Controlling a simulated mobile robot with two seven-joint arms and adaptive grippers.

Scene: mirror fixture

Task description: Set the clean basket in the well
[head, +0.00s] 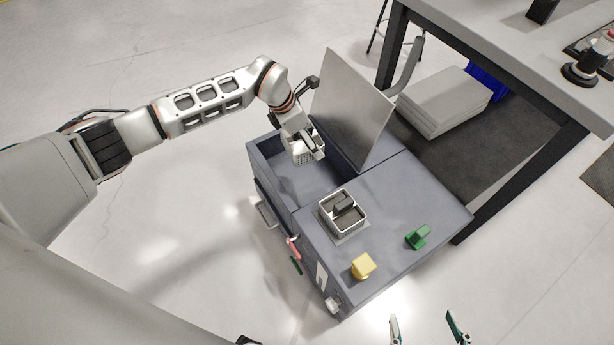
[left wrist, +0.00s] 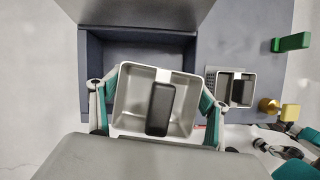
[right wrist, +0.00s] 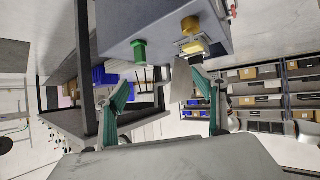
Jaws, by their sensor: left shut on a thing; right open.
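My left gripper (head: 312,150) is shut on a pale metal basket (head: 298,155) with a dark central handle. The basket hangs at the open well (head: 268,148) of the grey cabinet; how deep it sits is hard to tell. In the left wrist view the held basket (left wrist: 128,100) is between the fingers and looks empty, with the well floor (left wrist: 150,62) bare beyond it. A second similar basket (head: 357,222) stands on the cabinet top; it also shows in the left wrist view (left wrist: 222,88). My right gripper (head: 428,328) is open and empty, in front of the cabinet.
An upright panel (head: 352,110) stands behind the well. A yellow block (head: 362,267) and a green piece (head: 418,237) are on the cabinet top (head: 395,210). A workbench (head: 520,60) stands at the right. Open floor lies left of the cabinet.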

